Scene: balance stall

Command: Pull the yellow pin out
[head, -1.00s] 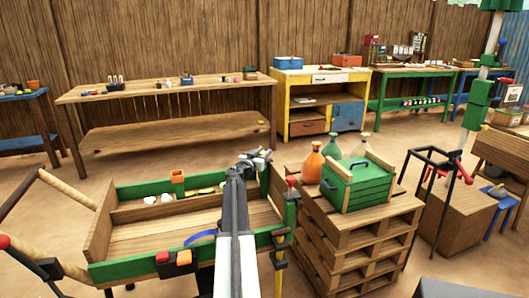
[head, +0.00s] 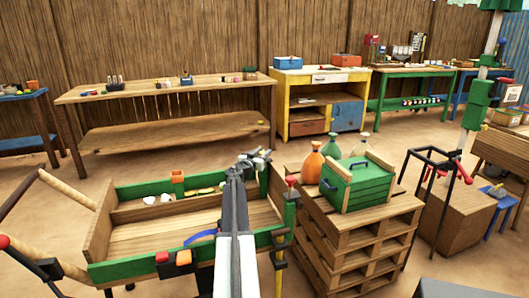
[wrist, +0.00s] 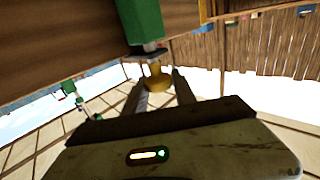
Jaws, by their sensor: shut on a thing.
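The yellow pin (wrist: 157,76) is in the middle of the wrist view, with its yellow head between the two fingers of my gripper (wrist: 160,84). My gripper is shut on this head. A short grey part shows between the head and a green block (wrist: 143,22). I cannot tell how deep the pin sits in the block. In the head view my arm reaches over the wooden cart (head: 150,232) with green rails, toward its right end. The fingertips and the pin cannot be made out clearly there.
A pallet stack (head: 345,245) stands right of the cart, bearing a green crate (head: 357,188) and several bottles, including an orange one (head: 312,165). A red knob (head: 291,181) tops the cart's right corner post. A black frame (head: 432,200) stands farther right. Workbenches line the back fence.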

